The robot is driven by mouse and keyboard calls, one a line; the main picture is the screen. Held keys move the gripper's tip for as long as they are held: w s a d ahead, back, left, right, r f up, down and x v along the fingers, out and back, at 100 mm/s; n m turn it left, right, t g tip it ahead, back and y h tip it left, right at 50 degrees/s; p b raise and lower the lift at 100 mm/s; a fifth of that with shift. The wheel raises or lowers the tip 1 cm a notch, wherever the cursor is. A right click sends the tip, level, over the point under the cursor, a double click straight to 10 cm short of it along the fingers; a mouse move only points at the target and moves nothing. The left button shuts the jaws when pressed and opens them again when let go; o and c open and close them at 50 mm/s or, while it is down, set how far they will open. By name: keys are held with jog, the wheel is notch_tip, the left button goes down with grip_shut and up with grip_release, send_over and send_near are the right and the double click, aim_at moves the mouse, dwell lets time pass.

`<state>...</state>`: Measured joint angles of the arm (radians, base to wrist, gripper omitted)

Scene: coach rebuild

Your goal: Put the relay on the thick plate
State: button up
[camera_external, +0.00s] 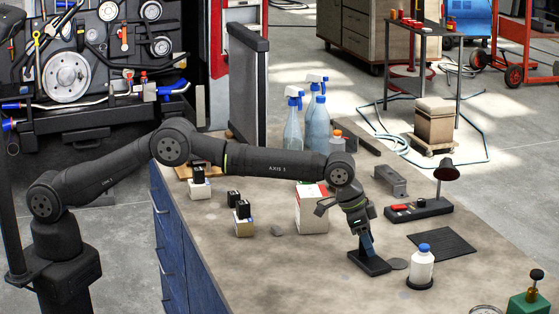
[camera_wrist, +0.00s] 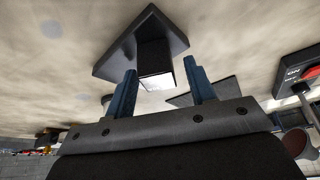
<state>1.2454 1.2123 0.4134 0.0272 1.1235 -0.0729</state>
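The thick plate (camera_external: 378,267) is a black slab on the bench, under my gripper (camera_external: 367,246); it also shows in the wrist view (camera_wrist: 118,58). The relay, a dark block with a shiny pale end face (camera_wrist: 154,62), stands on the plate between my two blue fingers (camera_wrist: 162,92). The fingers are apart, with a clear gap on the right of the block and a narrow one on the left, so my gripper looks open around it. In the external view the fingers hide the relay.
A thin black sheet (camera_external: 442,243) and a switch box with red button (camera_external: 420,211) lie beyond. Small black cubes (camera_external: 243,208) and a white-red box (camera_external: 311,212) stand left.

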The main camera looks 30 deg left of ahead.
jog(key=v, duration=1.2)
jog(key=shift+r, duration=0.1)
jog(key=x, duration=1.1)
jog(key=shift+d+f, duration=0.1)
jog(key=shift+f, duration=0.2)
jog(key=shift+w+d+r, duration=0.1)
jog(key=shift+d+r, duration=0.05)
jog(key=shift+r, duration=1.7)
jog(key=shift+f, duration=0.1)
